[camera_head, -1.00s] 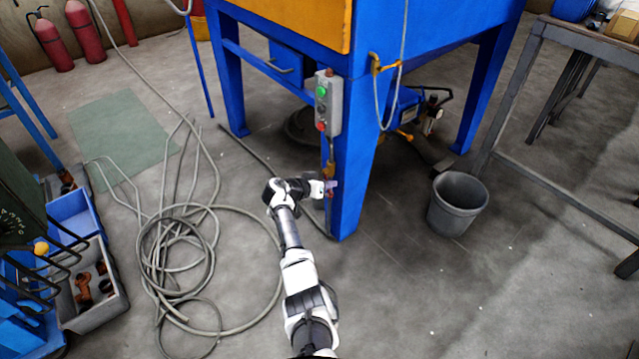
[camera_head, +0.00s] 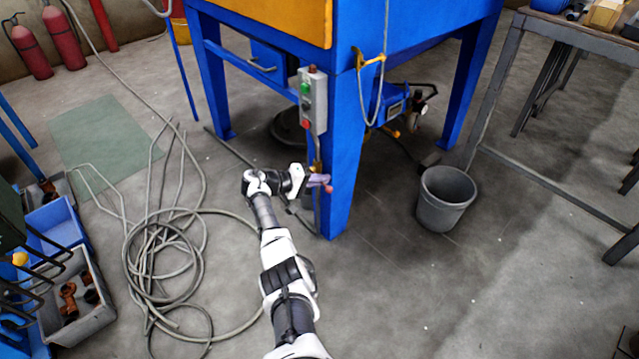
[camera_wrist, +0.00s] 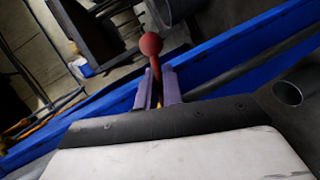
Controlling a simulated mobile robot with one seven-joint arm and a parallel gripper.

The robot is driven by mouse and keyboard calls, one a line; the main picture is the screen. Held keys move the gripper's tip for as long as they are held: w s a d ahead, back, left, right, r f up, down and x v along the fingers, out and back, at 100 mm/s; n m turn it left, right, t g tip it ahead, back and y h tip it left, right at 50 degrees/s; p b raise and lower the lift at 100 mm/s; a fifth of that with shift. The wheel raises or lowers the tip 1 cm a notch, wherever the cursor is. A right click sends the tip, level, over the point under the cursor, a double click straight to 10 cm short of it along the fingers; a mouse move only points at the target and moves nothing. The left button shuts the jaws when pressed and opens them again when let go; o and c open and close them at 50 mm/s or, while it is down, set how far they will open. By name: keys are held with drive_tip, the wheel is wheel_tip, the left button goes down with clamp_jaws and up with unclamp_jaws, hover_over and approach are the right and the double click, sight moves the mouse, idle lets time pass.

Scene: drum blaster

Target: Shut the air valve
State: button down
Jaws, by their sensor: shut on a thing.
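The air valve sits on the front blue leg of the cabinet, below the grey button box. In the wrist view its red ball-ended handle (camera_wrist: 151,44) stands up between the two purple fingers of my gripper (camera_wrist: 160,78). The gripper is shut on the handle's stem, with the red ball just beyond the fingertips. In the head view my gripper (camera_head: 321,180) reaches the leg from the left, and a small red tip (camera_head: 329,189) shows beside it. The valve body is mostly hidden behind my gripper, so I cannot tell whether the valve is shut.
The blue cabinet leg (camera_head: 343,190) stands right beside my gripper. The button box (camera_head: 313,103) hangs above. Coiled hose (camera_head: 165,270) lies on the floor at the left. A grey bucket (camera_head: 445,200) stands at the right.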

drive_tip(key=shift+r+n+h, duration=0.4)
drive_tip(key=shift+n+h, duration=0.1)
drive_tip(key=shift+n, duration=0.3)
drive_tip(key=c, duration=1.5)
unclamp_jaws()
drive_tip(key=shift+c, duration=0.2)
drive_tip(key=v, duration=1.4)
drive_tip(key=shift+p, duration=0.4)
drive_tip(key=shift+w+r, duration=0.1)
